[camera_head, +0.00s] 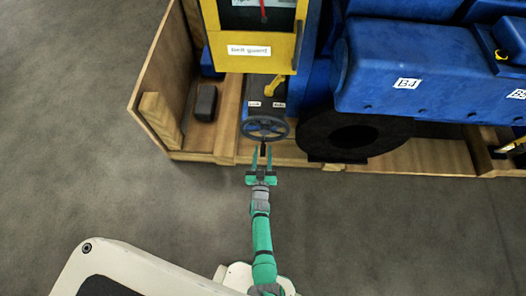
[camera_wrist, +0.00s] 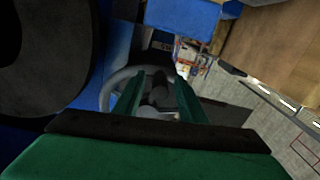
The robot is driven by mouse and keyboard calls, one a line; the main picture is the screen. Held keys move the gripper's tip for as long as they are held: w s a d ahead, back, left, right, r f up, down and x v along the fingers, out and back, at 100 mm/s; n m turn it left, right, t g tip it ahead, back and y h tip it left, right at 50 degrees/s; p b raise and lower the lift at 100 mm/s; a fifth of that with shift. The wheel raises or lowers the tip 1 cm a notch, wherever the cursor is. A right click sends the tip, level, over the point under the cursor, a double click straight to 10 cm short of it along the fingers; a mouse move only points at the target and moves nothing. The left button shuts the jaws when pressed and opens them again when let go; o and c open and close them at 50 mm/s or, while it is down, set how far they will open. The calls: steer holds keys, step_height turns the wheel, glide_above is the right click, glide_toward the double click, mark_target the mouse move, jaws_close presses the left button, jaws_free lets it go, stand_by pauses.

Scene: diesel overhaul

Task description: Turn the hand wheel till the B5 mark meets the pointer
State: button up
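The hand wheel (camera_head: 249,123) is a dark spoked ring at the front of the blue engine, below the yellow belt guard. In the wrist view its grey rim (camera_wrist: 107,88) and hub show behind and between my fingers. My gripper (camera_head: 262,149) has two green fingers spread apart with nothing seen held between them. Its fingertips reach the near side of the wheel; I cannot tell whether they touch it. In the wrist view my gripper (camera_wrist: 156,75) is also open. Two small white labels (camera_head: 254,104) sit above the wheel, too small to read. I cannot make out a B5 mark on the wheel or a pointer with certainty.
The yellow belt guard (camera_head: 226,50) hangs above the wheel. A yellow bent part (camera_head: 274,86) is below it. A large black disc (camera_head: 318,138) stands right of the wheel. A wooden crate edge (camera_head: 215,157) surrounds the engine. A dark block (camera_head: 206,102) lies left. Grey floor (camera_head: 80,130) is clear.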

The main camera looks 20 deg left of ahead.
steer(key=shift+w+a, duration=0.1)
steer(key=shift+w, duration=0.1)
jaws_close()
steer(key=shift+s+a+m, duration=0.1)
steer(key=shift+m, duration=0.2)
